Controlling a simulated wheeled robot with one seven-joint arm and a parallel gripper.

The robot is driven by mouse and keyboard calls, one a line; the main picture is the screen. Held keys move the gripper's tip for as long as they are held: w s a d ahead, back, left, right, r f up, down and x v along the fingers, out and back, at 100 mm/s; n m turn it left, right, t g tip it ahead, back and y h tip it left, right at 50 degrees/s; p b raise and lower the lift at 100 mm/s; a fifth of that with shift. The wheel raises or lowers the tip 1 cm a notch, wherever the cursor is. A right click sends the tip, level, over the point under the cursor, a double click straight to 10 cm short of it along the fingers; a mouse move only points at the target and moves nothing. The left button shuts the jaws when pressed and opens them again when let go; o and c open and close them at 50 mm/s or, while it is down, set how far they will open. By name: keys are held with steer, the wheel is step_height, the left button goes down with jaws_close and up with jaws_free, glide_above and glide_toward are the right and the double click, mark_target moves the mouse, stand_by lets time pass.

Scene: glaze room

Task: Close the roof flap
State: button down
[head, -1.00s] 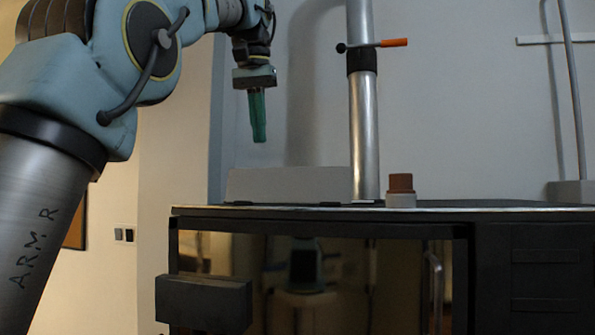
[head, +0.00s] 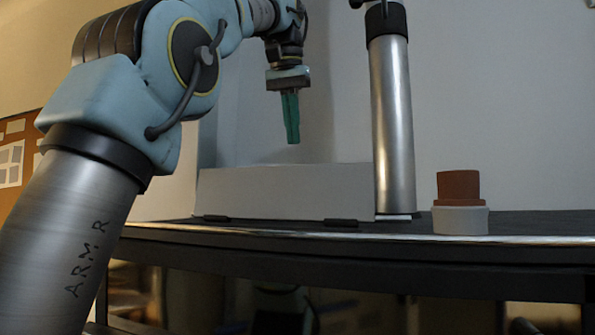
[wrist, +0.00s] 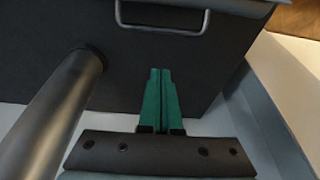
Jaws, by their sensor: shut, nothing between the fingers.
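The roof flap (head: 285,191) is a light grey panel standing raised on the top of a dark cabinet, with two dark hinges along its lower front edge. My gripper (head: 292,142) has green fingers, shut and empty, pointing down above the flap's top edge in the head view. I cannot tell whether it is over or behind the flap. In the wrist view the shut fingers (wrist: 161,72) are over a dark surface. A grey bar handle (wrist: 160,27) shows at the top of that view; what it is fixed to is partly cut off.
A metal pipe (head: 393,130) rises just right of the flap; it also shows left of the fingers in the wrist view (wrist: 50,120). A brown block on a grey base (head: 460,203) stands further right on the dark cabinet top (head: 540,225).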

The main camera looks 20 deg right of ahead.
steer(key=b+x, duration=0.2)
steer(key=x, duration=0.7)
steer(key=shift+f, duration=0.15)
steer(key=s+a, duration=0.1)
steer(key=s+a+r, duration=0.1)
steer(key=shift+s+a+p, duration=0.2)
steer(key=shift+s+p, duration=0.1)
steer(key=shift+s, duration=0.05)
